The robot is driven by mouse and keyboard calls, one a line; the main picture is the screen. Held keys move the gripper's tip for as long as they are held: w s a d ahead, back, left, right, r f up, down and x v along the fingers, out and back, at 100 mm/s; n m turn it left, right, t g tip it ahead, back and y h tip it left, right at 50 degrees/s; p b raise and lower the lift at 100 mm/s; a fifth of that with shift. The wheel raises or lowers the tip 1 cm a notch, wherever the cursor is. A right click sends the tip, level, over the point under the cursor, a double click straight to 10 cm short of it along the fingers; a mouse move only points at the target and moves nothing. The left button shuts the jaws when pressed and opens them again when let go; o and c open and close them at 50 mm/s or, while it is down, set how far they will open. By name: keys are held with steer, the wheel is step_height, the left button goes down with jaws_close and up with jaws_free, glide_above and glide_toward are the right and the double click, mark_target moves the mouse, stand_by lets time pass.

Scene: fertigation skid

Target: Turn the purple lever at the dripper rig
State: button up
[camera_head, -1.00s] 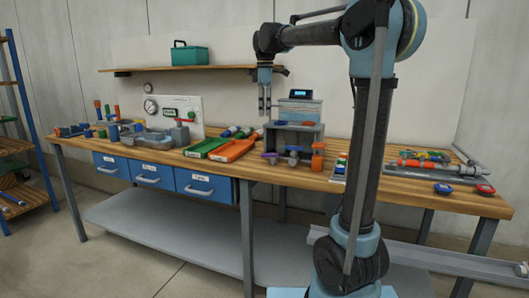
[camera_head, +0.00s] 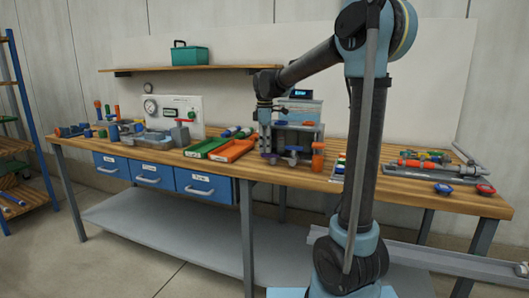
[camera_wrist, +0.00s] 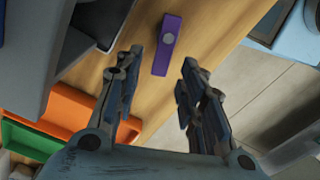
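The purple lever (camera_head: 270,158) is at the front edge of the workbench, at the foot of the grey dripper rig (camera_head: 291,132). In the wrist view the purple lever (camera_wrist: 167,44) is a short bar with a round grey pivot cap, lying between the lines of the two fingers and just beyond their tips. My gripper (camera_head: 266,148) points down above the lever in the head view, with its fingertips hard to make out against the rig. In the wrist view my gripper (camera_wrist: 161,63) is open, with nothing between the fingers. The gap down to the lever cannot be judged exactly.
An orange tray (camera_head: 233,150) and a green tray (camera_head: 206,147) lie left of the rig. An orange upright part (camera_head: 318,157) stands just right of the lever. A grey knob (camera_head: 293,155) is between them. Open floor lies before the bench.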

steer(key=shift+f, duration=1.2)
jaws_close()
steer(key=shift+w+d+r+m, duration=0.1)
steer(key=shift+w+m, duration=0.25)
steer(key=shift+m, duration=0.7)
steer(key=shift+w+m, duration=0.35)
steer(key=shift+m, duration=0.7)
jaws_free()
